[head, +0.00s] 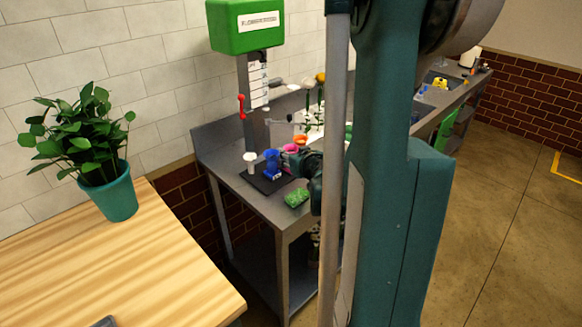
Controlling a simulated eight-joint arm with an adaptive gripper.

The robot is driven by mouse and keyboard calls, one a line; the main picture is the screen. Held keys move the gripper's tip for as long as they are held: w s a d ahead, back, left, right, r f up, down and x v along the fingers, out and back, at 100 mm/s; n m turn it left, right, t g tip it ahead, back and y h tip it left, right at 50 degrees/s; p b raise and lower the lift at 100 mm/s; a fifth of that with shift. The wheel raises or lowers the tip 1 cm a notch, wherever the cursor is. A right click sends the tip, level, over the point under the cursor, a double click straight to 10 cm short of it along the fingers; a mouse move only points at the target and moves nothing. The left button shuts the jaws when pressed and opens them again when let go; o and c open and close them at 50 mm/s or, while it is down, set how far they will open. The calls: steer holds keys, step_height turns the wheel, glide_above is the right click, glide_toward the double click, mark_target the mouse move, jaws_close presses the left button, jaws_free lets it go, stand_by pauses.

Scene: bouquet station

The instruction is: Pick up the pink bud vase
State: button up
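A small pink vase (290,148) stands on the grey metal bench, behind and to the right of a blue vase (272,158). Its lower part is hidden by my gripper. My gripper (289,162) is small and dark in this view, low over the bench and in front of the pink vase. It reaches left from behind my arm. I cannot tell whether it touches the vase, and its fingers are too small to read as open or shut.
A white cup-like item (250,158) stands by the blue vase on a dark mat (262,184). An orange item (301,139) is just behind the pink vase. A green block (297,197) lies near the bench's front edge. A green-topped stand (246,26) rises behind.

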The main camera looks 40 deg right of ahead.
jaws_close()
steer(key=shift+r, duration=0.1)
step_height(320, 180, up, 10)
steer(key=p, duration=0.3)
stand_by(0.7)
stand_by(0.5)
